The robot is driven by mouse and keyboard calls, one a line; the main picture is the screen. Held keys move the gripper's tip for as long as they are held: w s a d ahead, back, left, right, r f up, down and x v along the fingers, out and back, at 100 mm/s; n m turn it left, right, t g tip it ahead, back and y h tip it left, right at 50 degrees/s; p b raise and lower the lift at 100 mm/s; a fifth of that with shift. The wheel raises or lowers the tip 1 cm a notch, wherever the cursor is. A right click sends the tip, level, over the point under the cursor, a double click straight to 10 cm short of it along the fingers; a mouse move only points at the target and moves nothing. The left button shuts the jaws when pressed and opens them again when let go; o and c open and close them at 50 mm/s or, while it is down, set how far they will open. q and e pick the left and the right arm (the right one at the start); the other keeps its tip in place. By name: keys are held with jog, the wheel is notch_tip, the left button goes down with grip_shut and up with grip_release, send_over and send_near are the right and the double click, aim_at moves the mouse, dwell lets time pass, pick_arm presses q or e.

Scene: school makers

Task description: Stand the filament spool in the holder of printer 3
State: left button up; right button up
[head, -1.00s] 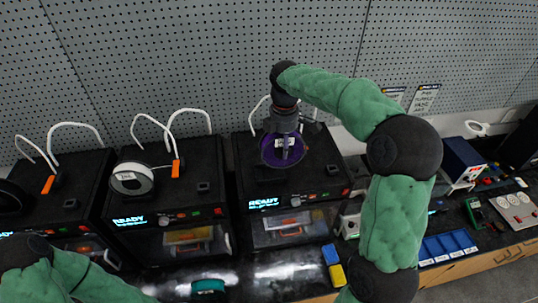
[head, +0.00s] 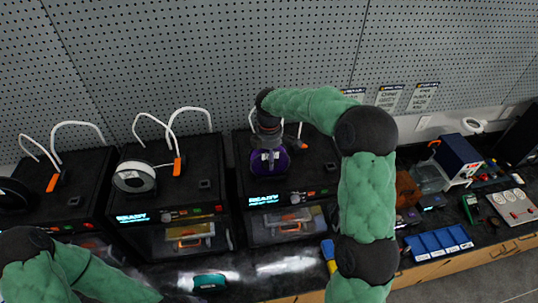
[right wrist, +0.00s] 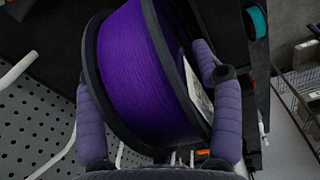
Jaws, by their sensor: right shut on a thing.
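The purple filament spool (head: 283,162) has black flanges and a white label. It is over the top of the third printer from the left (head: 314,176), whose screen reads READY. My right gripper (head: 269,150) is shut on the spool from above. In the right wrist view the spool (right wrist: 145,75) sits between the two padded fingers, one at each side. The printer's holder is hidden behind the gripper and spool, and I cannot tell whether the spool touches it. My left arm shows at the lower left, but its gripper is out of view.
The second printer (head: 199,190) carries a white spool (head: 134,177); the first has a black spool (head: 14,195). White tubes arch above the printers. A teal spool (head: 210,282) lies on the bench in front. Blue bins (head: 438,243) and a blue box (head: 457,154) stand to the right.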

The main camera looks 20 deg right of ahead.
jog(key=o, duration=1.5)
jog(key=shift+r, duration=0.45)
jog(key=r+b, duration=0.1)
jog(key=r, duration=1)
jog(key=shift+s+a+r+b, duration=0.1)
jog(key=shift+s+b, duration=0.1)
jog(key=shift+b, duration=0.2)
